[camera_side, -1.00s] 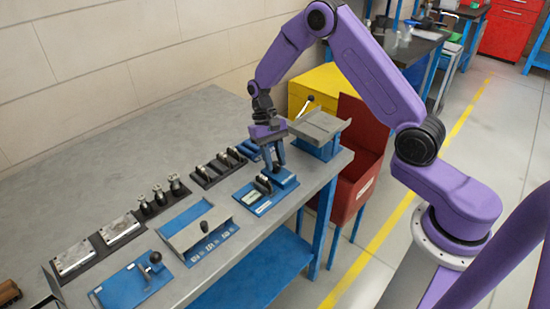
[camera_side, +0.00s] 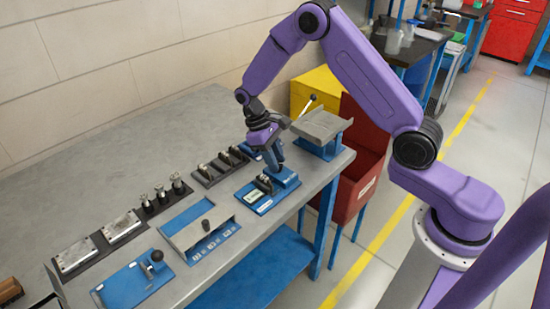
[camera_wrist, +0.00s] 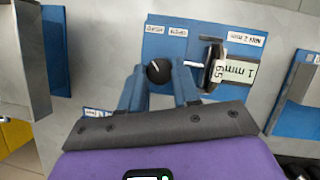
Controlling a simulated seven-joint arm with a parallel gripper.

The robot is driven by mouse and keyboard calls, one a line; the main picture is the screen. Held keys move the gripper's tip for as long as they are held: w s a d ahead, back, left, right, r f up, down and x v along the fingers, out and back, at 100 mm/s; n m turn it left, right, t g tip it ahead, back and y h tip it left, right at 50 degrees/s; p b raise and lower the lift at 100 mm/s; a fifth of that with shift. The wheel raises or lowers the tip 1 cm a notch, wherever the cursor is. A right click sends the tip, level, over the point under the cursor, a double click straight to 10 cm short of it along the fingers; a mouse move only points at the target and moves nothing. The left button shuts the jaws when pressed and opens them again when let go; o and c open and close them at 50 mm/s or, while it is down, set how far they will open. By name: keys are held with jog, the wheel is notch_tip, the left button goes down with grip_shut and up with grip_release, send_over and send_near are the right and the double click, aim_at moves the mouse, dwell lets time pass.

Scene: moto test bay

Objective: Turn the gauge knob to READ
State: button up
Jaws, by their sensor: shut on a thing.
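The gauge knob (camera_wrist: 159,73) is a round black knob with a short white mark, on a blue plate (camera_wrist: 205,30) in the wrist view. The mark points up and left, roughly toward the left of two small white labels above it; their print is upside down and hard to read. My gripper (camera_wrist: 160,82) has one blue finger on each side of the knob and is shut on it. In the side view my gripper (camera_side: 279,164) reaches down, tilted, to the blue gauge fixture (camera_side: 257,205); the knob is hidden there by the fingers.
A grey tray (camera_side: 322,124) on a blue stand is just behind right. Black racks (camera_side: 208,176), a blue fixture with a grey plate (camera_side: 190,225) and a red bin (camera_side: 360,150) are around. The bench's left rear is clear.

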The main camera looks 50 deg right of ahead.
dwell(0.4)
jog(key=o, duration=1.1)
jog(key=shift+c, duration=0.2)
jog(key=v, duration=1.7)
jog(key=shift+r, duration=0.2)
jog(key=shift+a, duration=0.2)
